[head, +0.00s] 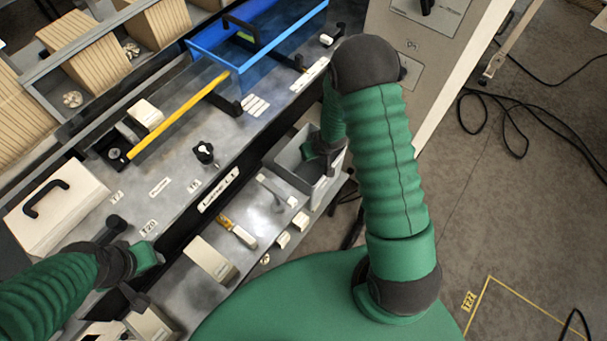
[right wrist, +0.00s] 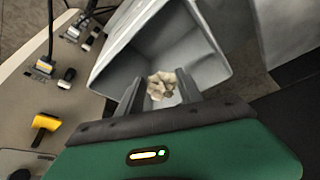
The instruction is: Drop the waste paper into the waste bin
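The waste bin (head: 286,178) is a grey open box at the front edge of the bench in the head view. It also fills the upper middle of the right wrist view (right wrist: 120,60). The waste paper (right wrist: 160,86) is a crumpled beige ball, seen between the fingers of my right gripper (right wrist: 160,84) against the bin's inside. The fingers stand apart with a small gap beside the paper; its depth in the bin is unclear. In the head view my right gripper (head: 322,148) reaches into the bin mouth. My left gripper (head: 148,256) is over the bench at lower left; its fingers are unclear.
A white box with a black handle (head: 58,212) stands at left. A yellow-handled tool (head: 240,234) and small blocks lie on the lower shelf. Black cables (head: 512,125) lie on the floor.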

